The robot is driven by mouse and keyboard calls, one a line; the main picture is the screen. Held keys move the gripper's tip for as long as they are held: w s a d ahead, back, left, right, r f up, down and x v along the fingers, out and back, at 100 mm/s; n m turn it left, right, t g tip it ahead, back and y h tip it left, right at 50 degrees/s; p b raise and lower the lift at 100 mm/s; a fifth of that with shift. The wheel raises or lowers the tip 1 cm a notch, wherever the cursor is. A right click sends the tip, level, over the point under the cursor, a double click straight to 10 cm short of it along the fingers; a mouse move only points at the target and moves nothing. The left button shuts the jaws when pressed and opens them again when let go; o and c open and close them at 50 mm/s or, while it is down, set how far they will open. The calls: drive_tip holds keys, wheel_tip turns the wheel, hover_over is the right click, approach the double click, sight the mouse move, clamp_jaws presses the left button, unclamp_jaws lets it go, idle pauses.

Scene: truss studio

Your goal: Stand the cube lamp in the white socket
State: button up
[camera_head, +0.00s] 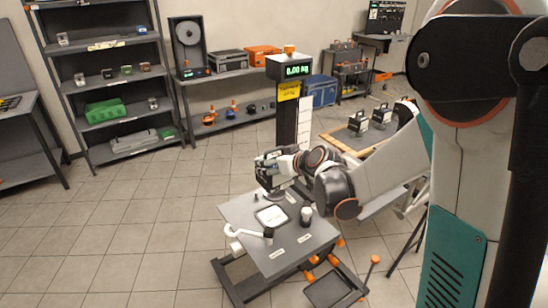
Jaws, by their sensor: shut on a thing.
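My gripper (275,163) is above the back left part of a small grey table (277,258). It is shut on a dark boxy thing, which looks like the cube lamp (267,181); its outline blends with the dark fingers. A white-rimmed square piece (272,216) lies flat on the table just below and in front of the gripper; it looks like the white socket. I cannot tell from this view whether the lamp touches anything beneath it.
A white bent arm with a black end (246,233) lies at the table's left. A black-and-white cylinder (306,216) stands to the right. A scale post with a green display (297,71) rises behind. Two dark lamp-like boxes (358,123) stand on the bench behind.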

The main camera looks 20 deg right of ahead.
drive_tip(key=shift+s+a+f, duration=0.15)
drive_tip(key=shift+a+f, duration=0.05)
drive_tip(key=shift+a, duration=0.2)
drive_tip(key=shift+f+b, duration=2.15)
drive_tip(key=shift+f, duration=0.8)
drive_tip(key=shift+f+b, duration=1.6)
drive_tip(key=shift+f, duration=0.2)
drive_tip(key=shift+f+b, duration=0.15)
drive_tip(key=shift+b, duration=0.2)
drive_tip(key=o, duration=2)
drive_tip(key=shift+s+d, duration=0.1)
drive_tip(key=v, duration=1.2)
